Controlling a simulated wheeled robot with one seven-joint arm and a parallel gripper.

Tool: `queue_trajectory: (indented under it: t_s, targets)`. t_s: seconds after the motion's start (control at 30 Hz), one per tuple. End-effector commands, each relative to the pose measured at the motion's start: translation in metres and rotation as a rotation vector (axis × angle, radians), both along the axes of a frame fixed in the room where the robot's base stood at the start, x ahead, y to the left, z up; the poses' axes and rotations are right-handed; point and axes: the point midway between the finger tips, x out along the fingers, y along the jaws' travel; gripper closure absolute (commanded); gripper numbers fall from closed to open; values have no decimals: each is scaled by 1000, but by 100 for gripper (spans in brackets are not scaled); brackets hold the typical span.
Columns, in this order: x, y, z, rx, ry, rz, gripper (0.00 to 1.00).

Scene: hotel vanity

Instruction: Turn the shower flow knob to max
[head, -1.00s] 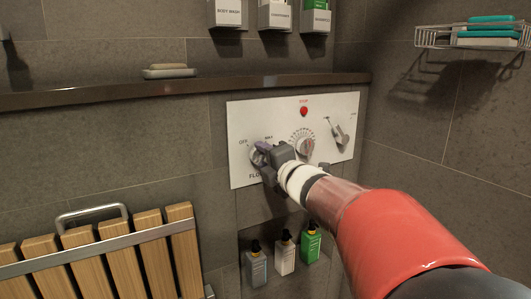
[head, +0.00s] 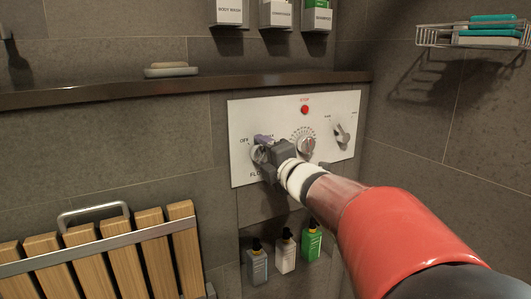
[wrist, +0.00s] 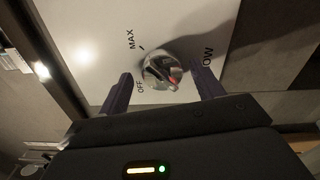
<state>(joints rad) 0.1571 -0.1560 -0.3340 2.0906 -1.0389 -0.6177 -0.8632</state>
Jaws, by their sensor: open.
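The flow knob (head: 258,154) is a round silver dial at the left end of a white control panel (head: 240,120). It is also in the wrist view (wrist: 160,66), with a red mark on its face; I cannot tell for sure which label it points to. The labels OFF and MAX are printed beside it, and FLOW is partly hidden. My gripper (head: 267,154) is at the knob, hiding part of it in the head view. In the wrist view my gripper (wrist: 161,71) is open, with one purple finger on each side of the knob. Contact is not clear.
A temperature dial (head: 306,145), a red stop button (head: 305,110) and a lever (head: 342,135) are to the right on the panel. Several bottles (head: 285,255) stand in a niche below. A ledge (head: 110,91) runs above, and a wooden slatted seat (head: 120,245) is at lower left.

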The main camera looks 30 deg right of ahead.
Motion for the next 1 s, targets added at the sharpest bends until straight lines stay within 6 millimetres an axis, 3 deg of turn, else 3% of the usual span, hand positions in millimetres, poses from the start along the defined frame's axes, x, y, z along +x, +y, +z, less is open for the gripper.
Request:
queue_trajectory:
  t_s: [0.17, 0.6, 1.0]
  targets:
    - [-6, -1, 0, 0, 0, -2, 34]
    - [-72, -2, 3, 0, -2, -1, 34]
    - [-78, -3, 2, 0, 0, 0, 34]
